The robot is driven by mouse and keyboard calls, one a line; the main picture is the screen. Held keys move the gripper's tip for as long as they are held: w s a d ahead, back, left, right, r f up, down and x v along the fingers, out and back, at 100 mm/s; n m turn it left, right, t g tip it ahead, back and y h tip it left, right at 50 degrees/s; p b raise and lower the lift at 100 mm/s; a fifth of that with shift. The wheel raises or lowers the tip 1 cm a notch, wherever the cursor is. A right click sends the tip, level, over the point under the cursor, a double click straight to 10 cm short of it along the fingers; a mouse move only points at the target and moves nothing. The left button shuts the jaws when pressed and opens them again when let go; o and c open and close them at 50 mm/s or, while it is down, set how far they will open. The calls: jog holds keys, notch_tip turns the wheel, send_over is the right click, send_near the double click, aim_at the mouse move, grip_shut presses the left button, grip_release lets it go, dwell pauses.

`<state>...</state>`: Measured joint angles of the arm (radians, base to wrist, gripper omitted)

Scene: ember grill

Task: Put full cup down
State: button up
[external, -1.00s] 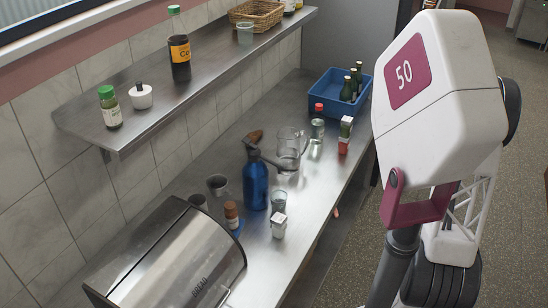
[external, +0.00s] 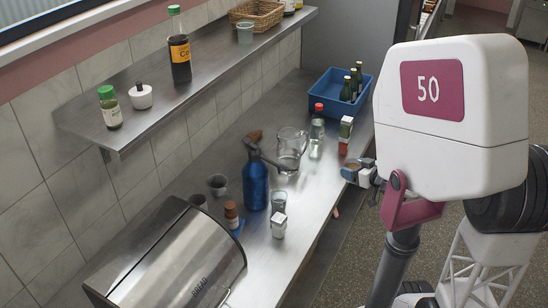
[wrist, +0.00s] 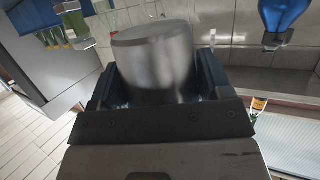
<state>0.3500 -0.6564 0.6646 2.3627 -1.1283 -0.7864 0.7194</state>
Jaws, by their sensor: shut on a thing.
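My gripper (external: 358,172) is shut on a grey metallic cup (wrist: 155,62), which stands between the two dark fingers in the wrist view. In the external view my gripper is at the counter's right edge, right of the glass jug (external: 291,150) and partly hidden by my arm. Only a small part of the held cup shows there, with something brownish at its top. I cannot tell how full it is. The steel counter (external: 190,178) lies to the left of my gripper.
A blue spray bottle (external: 256,185), a glass (external: 279,200), shakers and small grey cups (external: 218,184) stand mid-counter. A bread bin (external: 175,262) fills the front. A blue crate (external: 322,88) with bottles stands at the back. A shelf (external: 150,112) overhangs the left side.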

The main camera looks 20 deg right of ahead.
jog(key=s+a+f+n+g+y, duration=0.1)
jog(key=s+a+f+n+y, duration=0.1)
jog(key=s+a, duration=0.4)
jog(key=s+a+f+n+g+y, duration=0.2)
jog(key=s+a+f+y, duration=0.1)
jog(key=s+a, duration=0.3)
jog(key=s+f, duration=0.1)
jog(key=s, duration=0.1)
jog(key=shift+s+f+n, duration=0.3)
jog(key=shift+s+f, duration=0.05)
jog(key=shift+s, duration=0.05)
jog(key=shift+w+a, duration=0.15)
jog(key=shift+w, duration=0.05)
jog(key=shift+w+a+f, duration=0.2)
jog(key=shift+w+a, duration=0.3)
jog(key=shift+w, duration=1.75)
jog(key=shift+w+a+f, duration=0.25)
jog(key=shift+w+a, duration=0.3)
jog(key=shift+w, duration=1.7)
jog(key=shift+w+a+f, duration=0.2)
jog(key=shift+w+a, duration=0.3)
jog(key=shift+w, duration=1.75)
jog(key=shift+w+a, duration=0.15)
jog(key=shift+w, duration=0.4)
jog(key=shift+w+f, duration=0.15)
jog(key=shift+f, duration=0.5)
jog(key=shift+w+f, duration=0.15)
jog(key=shift+f, duration=0.85)
jog(key=shift+f, duration=0.25)
